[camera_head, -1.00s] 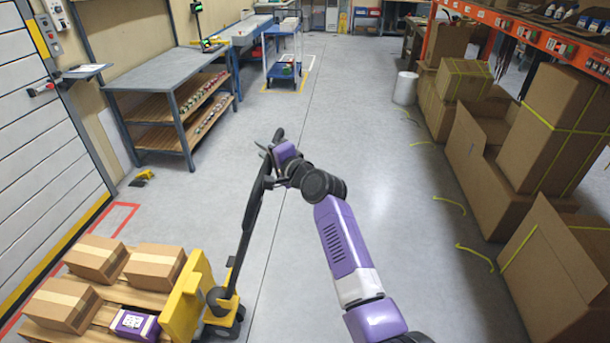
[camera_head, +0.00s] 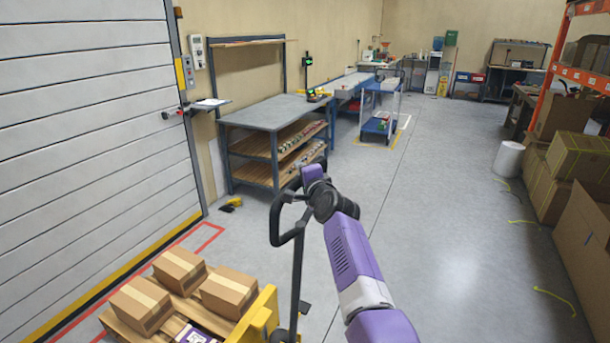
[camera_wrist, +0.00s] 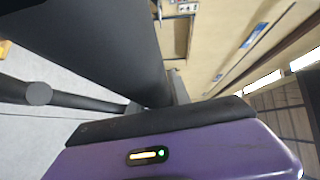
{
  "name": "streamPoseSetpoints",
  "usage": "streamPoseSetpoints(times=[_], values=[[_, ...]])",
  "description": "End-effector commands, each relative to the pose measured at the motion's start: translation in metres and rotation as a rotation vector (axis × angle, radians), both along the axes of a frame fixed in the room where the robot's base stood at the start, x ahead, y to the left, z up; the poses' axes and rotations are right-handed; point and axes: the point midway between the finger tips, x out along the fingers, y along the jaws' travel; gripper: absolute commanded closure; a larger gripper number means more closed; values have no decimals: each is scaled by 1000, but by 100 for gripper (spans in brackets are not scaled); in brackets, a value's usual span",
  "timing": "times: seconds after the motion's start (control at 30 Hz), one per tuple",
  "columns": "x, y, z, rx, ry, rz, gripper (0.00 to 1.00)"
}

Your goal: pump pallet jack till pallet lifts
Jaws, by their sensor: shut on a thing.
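The yellow pallet jack (camera_head: 258,318) stands at the lower left, under or against the wooden pallet (camera_head: 122,322). Its black handle (camera_head: 297,265) rises close to vertical, with a loop grip (camera_head: 275,222) at the top. My gripper (camera_head: 308,192) is shut on the handle at the loop's upper right. In the wrist view, the dark bar of the handle (camera_wrist: 95,45) passes close in front of my purple gripper body. The fingertips are mostly hidden. The forks and the gap under the pallet cannot be seen.
Several cardboard boxes (camera_head: 180,270) and a purple-and-white item (camera_head: 195,336) lie on the pallet. A roller door (camera_head: 90,120) is left, a workbench (camera_head: 270,112) behind. Boxes (camera_head: 575,165) and a white cylinder (camera_head: 508,158) stand right. The middle floor is clear.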

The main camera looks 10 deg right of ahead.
Motion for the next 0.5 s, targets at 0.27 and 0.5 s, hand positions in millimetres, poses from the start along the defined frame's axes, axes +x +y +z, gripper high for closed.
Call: streamPoseSetpoints(times=[0.27, 0.5], values=[[-3, 2, -22, -6, 32, 7, 100], [-3, 2, -20, -5, 29, 6, 55]])
